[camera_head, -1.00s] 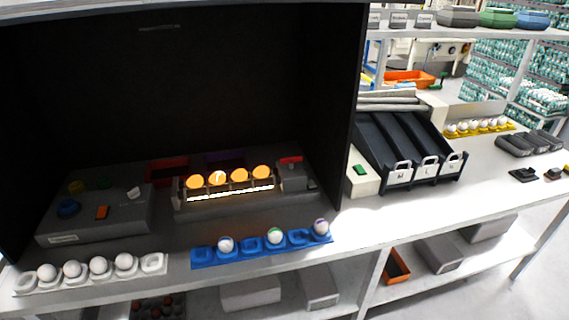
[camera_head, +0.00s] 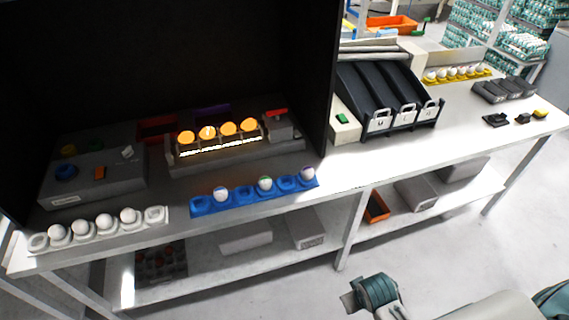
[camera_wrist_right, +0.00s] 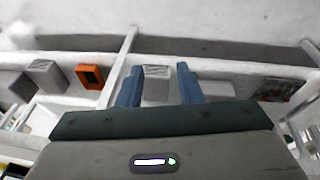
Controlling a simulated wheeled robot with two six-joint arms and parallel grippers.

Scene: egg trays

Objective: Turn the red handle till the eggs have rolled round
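Several eggs (camera_head: 228,128) glow orange in a row on a lit roller stand (camera_head: 187,156) inside the dark booth. The red handle (camera_head: 277,113) is a small red bar on top of the grey block at the stand's right end. My right gripper (camera_head: 366,294) is low at the bottom of the head view, in front of the bench and far from the handle. In the right wrist view its two blue fingers (camera_wrist_right: 159,84) are apart with nothing between them. My left gripper is not in view.
A blue tray (camera_head: 239,198) with several marked eggs and a white tray (camera_head: 155,215) with several white eggs lie along the bench's front edge. A grey control box (camera_head: 110,182) stands left. Black chutes (camera_head: 375,95) stand right of the booth wall. The floor in front is clear.

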